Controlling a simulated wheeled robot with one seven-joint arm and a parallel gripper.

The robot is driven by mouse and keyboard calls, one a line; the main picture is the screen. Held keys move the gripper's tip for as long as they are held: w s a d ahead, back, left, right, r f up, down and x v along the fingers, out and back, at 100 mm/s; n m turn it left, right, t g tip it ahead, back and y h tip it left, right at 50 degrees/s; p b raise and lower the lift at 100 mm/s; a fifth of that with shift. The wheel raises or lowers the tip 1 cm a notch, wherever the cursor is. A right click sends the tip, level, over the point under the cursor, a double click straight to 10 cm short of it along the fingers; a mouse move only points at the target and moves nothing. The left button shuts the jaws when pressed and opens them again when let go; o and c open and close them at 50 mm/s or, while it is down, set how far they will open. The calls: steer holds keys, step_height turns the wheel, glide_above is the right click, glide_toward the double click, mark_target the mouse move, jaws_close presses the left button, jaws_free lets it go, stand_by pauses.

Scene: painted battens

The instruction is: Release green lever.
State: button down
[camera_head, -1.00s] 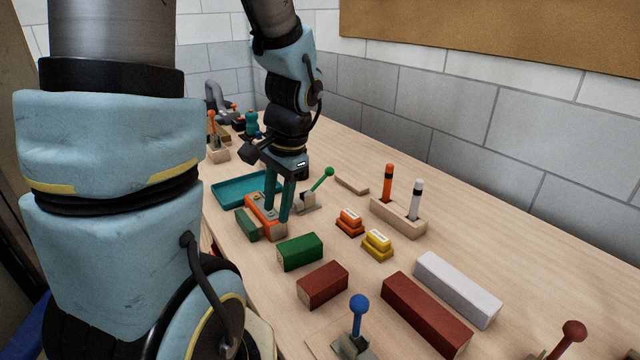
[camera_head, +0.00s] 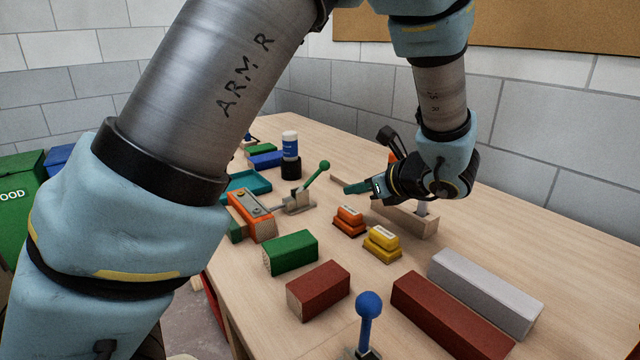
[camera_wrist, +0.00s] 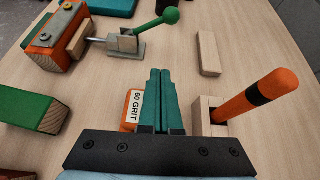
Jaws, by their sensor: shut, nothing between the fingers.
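The green lever (camera_head: 317,178) is a green ball-ended handle on a small metal toggle clamp, tilted up to the right. In the wrist view the lever (camera_wrist: 160,21) stands ahead of my fingers, with a clear gap. The clamp's plunger points left at a wooden piece beside an orange block (camera_head: 251,216); that block also shows in the wrist view (camera_wrist: 55,42). Whether the plunger presses on it is hard to tell. My gripper (camera_head: 350,188) is shut and empty, right of the lever and not touching it. Its green fingers (camera_wrist: 161,80) lie together in the wrist view.
A wooden holder (camera_head: 412,220) with an orange marker (camera_wrist: 255,97) stands close beside my gripper. Orange (camera_head: 349,221) and yellow (camera_head: 382,244) sanding blocks lie in front. Green (camera_head: 290,252) and red battens, a blue lever (camera_head: 368,310) and a teal tray (camera_head: 250,182) are around.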

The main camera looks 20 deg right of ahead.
mark_target(333, 203)
steer(key=shift+d, duration=0.45)
steer(key=p+x, duration=0.1)
steer(key=x, duration=0.9)
steer(key=shift+w+r+p, duration=0.1)
steer(key=shift+w+p, duration=0.05)
steer(key=shift+p, duration=0.15)
step_height(333, 203, up, 4)
steer(key=shift+w+f+p, duration=0.2)
steer(key=shift+f+p, duration=0.05)
steer(key=shift+p, duration=0.6)
steer(key=shift+r, duration=0.25)
